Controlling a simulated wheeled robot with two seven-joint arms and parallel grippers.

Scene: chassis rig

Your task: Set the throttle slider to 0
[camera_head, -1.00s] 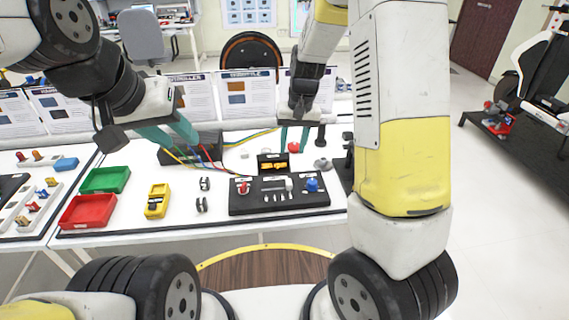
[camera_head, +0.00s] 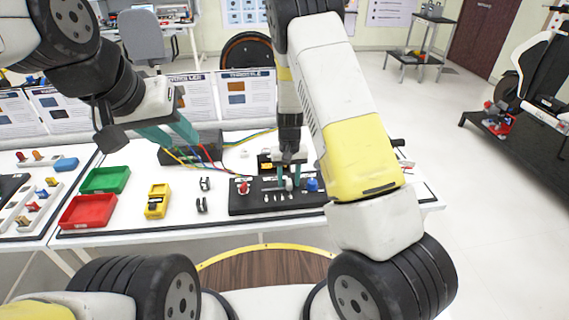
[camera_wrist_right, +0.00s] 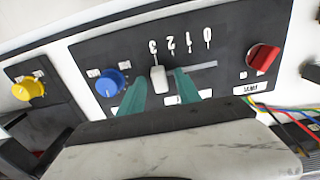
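The black control panel (camera_head: 240,208) lies on the table. In the right wrist view, the white throttle slider knob (camera_wrist_right: 158,80) sits at the "3" end of its slot (camera_wrist_right: 200,69), whose marks run 3, 2, 1, 0 toward the red knob (camera_wrist_right: 263,57). My right gripper (camera_head: 288,182) is lowered over the panel. Its teal fingers stand either side of the slider knob, with visible gaps, so it looks open around it. My left gripper (camera_head: 178,140) is open and empty, above the table to the left.
A blue dial (camera_wrist_right: 110,83) is beside the slider, and a yellow knob (camera_wrist_right: 29,88) is on a separate black box. Coloured wires (camera_head: 200,153) run behind the panel.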

